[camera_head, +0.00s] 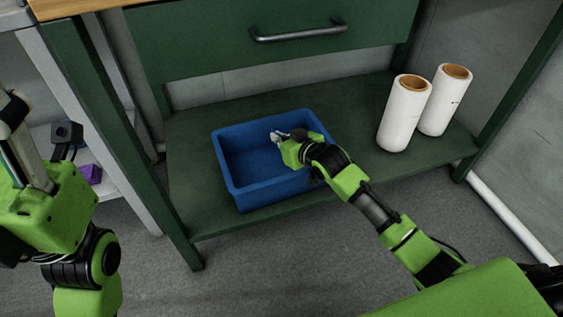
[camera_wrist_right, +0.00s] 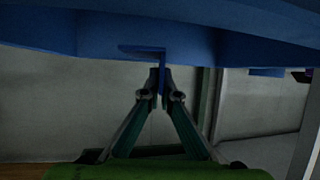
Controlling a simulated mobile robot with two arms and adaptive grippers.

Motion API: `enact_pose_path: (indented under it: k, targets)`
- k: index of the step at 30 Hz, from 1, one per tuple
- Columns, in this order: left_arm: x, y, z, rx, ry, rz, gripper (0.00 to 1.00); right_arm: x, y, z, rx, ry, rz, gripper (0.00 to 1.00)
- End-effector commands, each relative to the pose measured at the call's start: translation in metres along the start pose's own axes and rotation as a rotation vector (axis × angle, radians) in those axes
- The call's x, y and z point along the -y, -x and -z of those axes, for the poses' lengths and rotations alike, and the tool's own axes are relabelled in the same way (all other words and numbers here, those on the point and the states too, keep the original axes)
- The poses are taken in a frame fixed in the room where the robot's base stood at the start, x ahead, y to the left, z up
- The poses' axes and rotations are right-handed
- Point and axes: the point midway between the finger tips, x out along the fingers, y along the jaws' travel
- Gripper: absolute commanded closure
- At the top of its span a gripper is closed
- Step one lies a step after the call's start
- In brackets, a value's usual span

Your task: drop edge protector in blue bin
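The blue bin (camera_head: 243,191) stands on the green lower shelf, open side up. Its inside looks empty where I can see it. My right gripper (camera_head: 277,137) reaches in from the right over the bin, its tips above the bin's inside. In the right wrist view the two fingers (camera_wrist_right: 161,92) come close together on a thin blue L-shaped piece, which I take to be the edge protector (camera_wrist_right: 162,74). The bin fills the top of that view (camera_wrist_right: 70,28). In the head view the piece cannot be told from the bin. My left gripper (camera_head: 15,110) is at the left edge, partly cut off.
Two white rolls with brown cores (camera_head: 405,115) (camera_head: 440,105) stand on the shelf (camera_head: 350,100) right of the bin. A drawer with a dark handle (camera_head: 298,33) is above. A purple object (camera_head: 91,173) lies on a pale rack at the left.

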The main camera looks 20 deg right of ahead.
Motion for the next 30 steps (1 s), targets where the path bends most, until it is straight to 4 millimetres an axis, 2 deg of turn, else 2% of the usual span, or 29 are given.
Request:
enact_pose_path:
  k: [7,8,10,11,23,26,30]
  targets:
    - [0.0,-0.001,0.0,-0.001,0.0,-0.001,0.41,0.0,0.0,0.0,0.0,0.0,0.0,1.0]
    - [0.0,-0.001,0.0,-0.001,0.0,-0.001,0.41,0.0,0.0,0.0,0.0,0.0,0.0,0.95]
    - [0.0,-0.001,0.0,-0.001,0.0,-0.001,0.41,0.0,0.0,0.0,0.0,0.0,0.0,0.77]
    - [0.0,-0.001,0.0,-0.001,0.0,-0.001,0.41,0.0,0.0,0.0,0.0,0.0,0.0,0.76]
    - [0.0,0.0,-0.001,0.002,0.0,0.0,0.41,0.0,0.004,-0.001,0.002,0.0,0.0,0.76]
    - [0.0,0.0,-0.001,0.001,0.0,0.0,0.41,0.0,0.014,-0.001,0.001,0.001,0.0,0.76]
    - [0.0,0.0,0.0,0.001,0.0,0.0,0.41,0.0,0.038,-0.001,0.001,0.002,0.0,0.76]
